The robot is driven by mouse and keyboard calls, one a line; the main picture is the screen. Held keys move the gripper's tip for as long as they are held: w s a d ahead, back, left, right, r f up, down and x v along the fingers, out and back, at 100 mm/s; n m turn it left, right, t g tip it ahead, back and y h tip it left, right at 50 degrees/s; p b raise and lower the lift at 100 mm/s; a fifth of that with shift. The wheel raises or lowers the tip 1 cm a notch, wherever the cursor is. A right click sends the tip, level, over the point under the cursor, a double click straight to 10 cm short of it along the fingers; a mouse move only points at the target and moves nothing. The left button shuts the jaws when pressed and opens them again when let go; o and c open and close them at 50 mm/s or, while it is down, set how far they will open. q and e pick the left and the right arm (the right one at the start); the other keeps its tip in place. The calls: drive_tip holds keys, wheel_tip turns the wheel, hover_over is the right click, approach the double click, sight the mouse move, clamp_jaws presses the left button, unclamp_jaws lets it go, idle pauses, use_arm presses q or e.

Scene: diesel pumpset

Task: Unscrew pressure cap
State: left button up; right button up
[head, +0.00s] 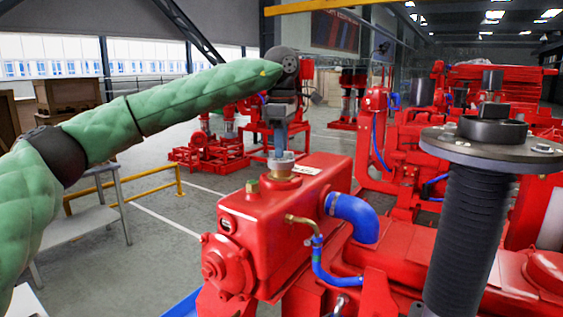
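The pressure cap (284,159) is a small grey piece on a brass filler neck (281,175), on top of the red tank (300,205) in the head view. My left gripper (280,150) points straight down over the cap. Its fingertips are at the cap's top and overlap it in the picture. The fingers are seen edge-on, so I cannot tell whether they are open or shut on the cap. The cap sits over the neck, but its exact seating is too small to make out. My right gripper is not in view.
A brass fitting (252,187) stands left of the neck. A blue hose (352,216) leaves the tank's right side. A tall black bellows pipe (468,240) with a flange stands at the right. A grey table (75,230) and yellow rail (150,190) are at left.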

use_arm(q)
clamp_jaws()
drive_tip(key=shift+f+n+b, duration=0.15)
drive_tip(key=shift+n+b, duration=0.5)
drive_tip(key=shift+n, duration=0.35)
drive_tip(key=n+b, duration=0.2)
drive_tip(key=n, duration=0.2)
drive_tip(key=shift+n, duration=0.4)
drive_tip(key=shift+n+b, duration=0.45)
drive_tip(key=shift+n, duration=0.65)
